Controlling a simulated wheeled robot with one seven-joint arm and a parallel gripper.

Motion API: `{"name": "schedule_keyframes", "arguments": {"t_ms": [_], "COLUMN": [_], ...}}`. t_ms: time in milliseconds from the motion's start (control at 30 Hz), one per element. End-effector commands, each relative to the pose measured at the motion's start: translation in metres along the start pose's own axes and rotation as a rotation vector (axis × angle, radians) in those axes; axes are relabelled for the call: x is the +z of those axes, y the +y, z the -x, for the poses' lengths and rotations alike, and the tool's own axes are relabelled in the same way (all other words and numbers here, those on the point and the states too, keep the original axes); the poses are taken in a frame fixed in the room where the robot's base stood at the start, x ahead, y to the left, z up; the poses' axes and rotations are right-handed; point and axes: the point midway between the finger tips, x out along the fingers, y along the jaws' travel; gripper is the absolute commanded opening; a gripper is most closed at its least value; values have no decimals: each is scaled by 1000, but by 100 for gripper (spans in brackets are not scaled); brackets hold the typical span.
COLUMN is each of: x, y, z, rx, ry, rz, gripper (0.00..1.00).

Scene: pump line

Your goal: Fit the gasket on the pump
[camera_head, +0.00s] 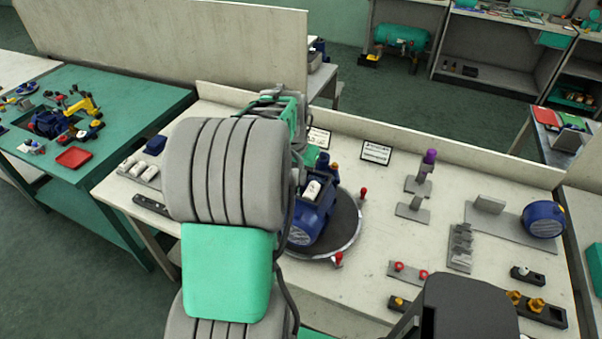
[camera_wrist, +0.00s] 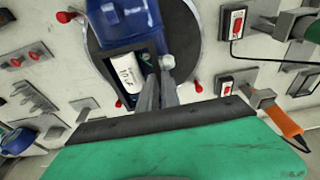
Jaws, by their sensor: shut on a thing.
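The blue pump (camera_head: 309,222) sits on a round dark turntable (camera_head: 348,224) with a light rim, partly hidden behind my arm in the head view. In the wrist view the pump (camera_wrist: 132,22) is at the top, with a white labelled block (camera_wrist: 125,74) in a dark frame at its near side. My gripper (camera_wrist: 158,78) has its fingers close together, right beside that block and over the turntable. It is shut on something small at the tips. I cannot make out the gasket there, and whether the tips touch the pump is unclear. My arm hides the gripper in the head view.
Red-knobbed clamps (camera_head: 337,259) stand at the turntable's edge. To the right are grey brackets (camera_head: 413,208), a purple-topped post (camera_head: 428,162) and a blue motor (camera_head: 543,219). An orange-handled tool (camera_wrist: 284,122) hangs in a holder. A low wall runs along the bench's back.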

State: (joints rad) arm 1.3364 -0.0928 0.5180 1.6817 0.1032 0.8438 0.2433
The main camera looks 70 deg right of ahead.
Motion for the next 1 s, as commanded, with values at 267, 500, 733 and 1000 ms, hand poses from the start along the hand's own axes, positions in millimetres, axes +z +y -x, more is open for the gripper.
{"name": "schedule_keyframes", "arguments": {"t_ms": [267, 500, 733, 1000], "x": [1, 1, 0, 0], "y": [0, 0, 0, 0], "z": [-1, 0, 14, 21], "rx": [0, 0, 0, 0], "ry": [-1, -2, -1, -1], "rz": [0, 1, 0, 0], "gripper": [16, 16, 16, 16]}}
